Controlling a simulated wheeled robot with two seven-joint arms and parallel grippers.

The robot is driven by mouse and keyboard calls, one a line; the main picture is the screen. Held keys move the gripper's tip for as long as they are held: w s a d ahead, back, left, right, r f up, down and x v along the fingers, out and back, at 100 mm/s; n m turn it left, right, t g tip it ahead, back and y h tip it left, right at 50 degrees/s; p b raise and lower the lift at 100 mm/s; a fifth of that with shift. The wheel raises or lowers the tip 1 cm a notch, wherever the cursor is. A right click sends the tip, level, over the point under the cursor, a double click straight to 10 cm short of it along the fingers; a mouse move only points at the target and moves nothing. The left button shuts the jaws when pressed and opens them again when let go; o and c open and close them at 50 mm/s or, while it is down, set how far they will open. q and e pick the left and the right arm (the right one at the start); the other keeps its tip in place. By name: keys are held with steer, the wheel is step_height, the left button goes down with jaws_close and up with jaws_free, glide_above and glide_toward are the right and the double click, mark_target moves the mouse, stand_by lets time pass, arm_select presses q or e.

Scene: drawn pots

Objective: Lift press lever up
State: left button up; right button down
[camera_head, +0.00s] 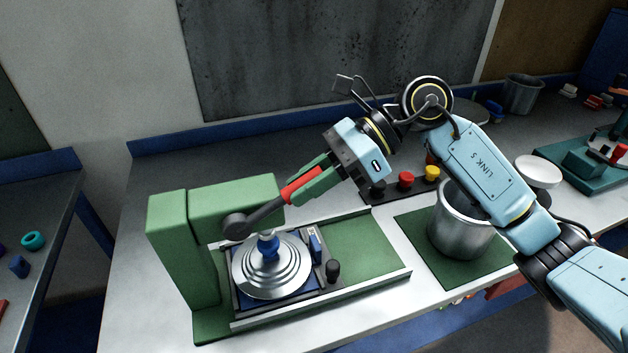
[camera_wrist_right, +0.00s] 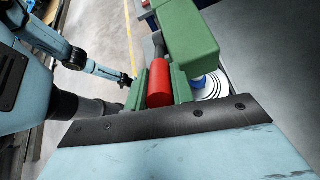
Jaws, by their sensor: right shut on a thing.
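The press (camera_head: 172,250) is a green frame with a dark lever (camera_head: 262,213) pivoted at its front. The lever slants up to the right and ends in a red grip (camera_head: 300,186). My right gripper (camera_head: 308,183) is shut on the red grip, one green finger on each side. The right wrist view shows the red grip (camera_wrist_right: 172,80) between the fingers. Below the press head, a stepped silver disc (camera_head: 262,275) with a blue centre lies on the press bed. My left gripper is outside the head view; a small arm end (camera_wrist_right: 124,79) in the right wrist view is too small to read.
A metal pot (camera_head: 458,232) stands on a green mat (camera_head: 418,250) to the right, under my right arm. Red and yellow buttons (camera_head: 406,180) sit behind it. A dark knob (camera_head: 333,270) stands on the press bed. The table behind the press is clear.

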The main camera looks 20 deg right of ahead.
mark_target(277, 197)
steer(key=a+r+h+p, duration=0.1)
steer(key=r+h+p, duration=0.1)
steer(key=r, duration=0.1)
steer(key=shift+a+h, duration=0.35)
steer(key=shift+h, duration=0.05)
steer(key=shift+a+r+h+p, duration=0.45)
steer(key=shift+a+h+p, duration=0.15)
steer(key=shift+a+h, duration=0.15)
steer(key=shift+a+r+h+p, duration=0.45)
steer(key=shift+a+h+p, duration=0.15)
steer(key=shift+h, duration=0.25)
steer(key=c, duration=1.2)
jaws_free()
steer(key=shift+a, duration=0.1)
steer(key=b+v, duration=0.1)
steer(key=v, duration=1.2)
steer(key=shift+r, duration=0.15)
steer(key=shift+s, duration=0.15)
